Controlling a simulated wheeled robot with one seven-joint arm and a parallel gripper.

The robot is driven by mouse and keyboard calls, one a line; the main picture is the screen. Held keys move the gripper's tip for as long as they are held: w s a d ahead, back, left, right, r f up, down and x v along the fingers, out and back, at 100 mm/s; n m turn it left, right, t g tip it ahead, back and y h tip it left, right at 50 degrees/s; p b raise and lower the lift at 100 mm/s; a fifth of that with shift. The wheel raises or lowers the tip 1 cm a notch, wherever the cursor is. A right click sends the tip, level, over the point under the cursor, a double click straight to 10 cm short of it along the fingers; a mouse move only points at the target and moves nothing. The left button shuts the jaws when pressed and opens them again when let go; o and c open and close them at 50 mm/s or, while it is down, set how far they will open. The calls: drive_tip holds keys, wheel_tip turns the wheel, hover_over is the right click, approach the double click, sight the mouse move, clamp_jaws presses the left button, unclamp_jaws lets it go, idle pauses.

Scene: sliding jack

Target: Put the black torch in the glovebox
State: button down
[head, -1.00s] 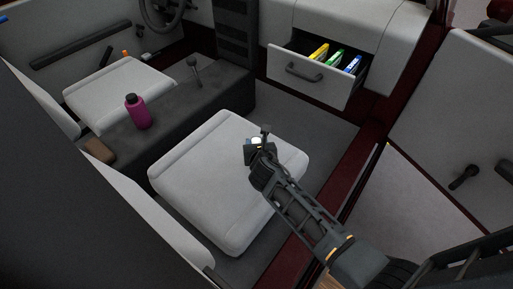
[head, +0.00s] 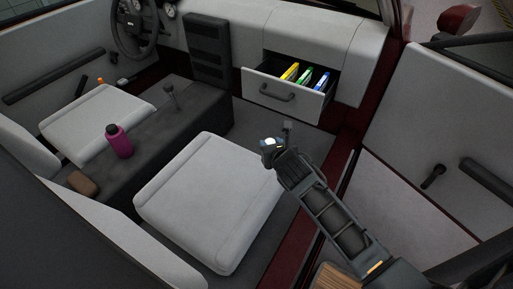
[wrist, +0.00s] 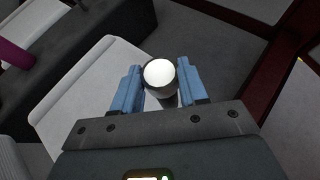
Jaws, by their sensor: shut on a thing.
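The black torch, its round white lens (wrist: 159,72) facing the camera in the wrist view, is held between the two blue fingers of my gripper (wrist: 160,88). The torch's dark body is mostly hidden behind the lens. In the head view my gripper (head: 278,143) is above the floor at the right front corner of the near seat, short of the glovebox and below it in the picture. The glovebox (head: 278,98) is an open pull-out drawer with a dark handle. Yellow, green and blue booklets (head: 305,77) stand inside it.
The near seat (head: 205,195) lies left of my arm. The dark centre console (head: 150,125) carries a magenta bottle (head: 119,141), a brown block (head: 82,183) and a gear lever (head: 171,95). The open door (head: 415,150) stands on the right. Floor shows between seat and drawer.

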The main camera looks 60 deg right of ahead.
drive_tip(key=shift+w+d+r+m+g+h+b, duration=0.2)
drive_tip(key=shift+w+d+m+b, duration=0.1)
drive_tip(key=shift+d, duration=0.25)
drive_tip(key=shift+w+d+r+m+g+h+b, duration=0.15)
drive_tip(key=shift+d+m+g+b, duration=0.1)
drive_tip(key=shift+d, duration=0.25)
drive_tip(key=shift+w+a+f, duration=0.1)
drive_tip(key=shift+w+f, duration=0.05)
drive_tip(key=shift+w, duration=0.1)
drive_tip(key=w+a+f+b, duration=0.4)
drive_tip(key=w+a+f, duration=0.3)
drive_tip(key=f, duration=0.3)
drive_tip(key=shift+w+a+f, duration=0.25)
drive_tip(key=shift+w+a, duration=0.05)
drive_tip(key=shift+w, duration=0.15)
drive_tip(key=shift+f, duration=0.15)
drive_tip(key=c, duration=0.6)
unclamp_jaws()
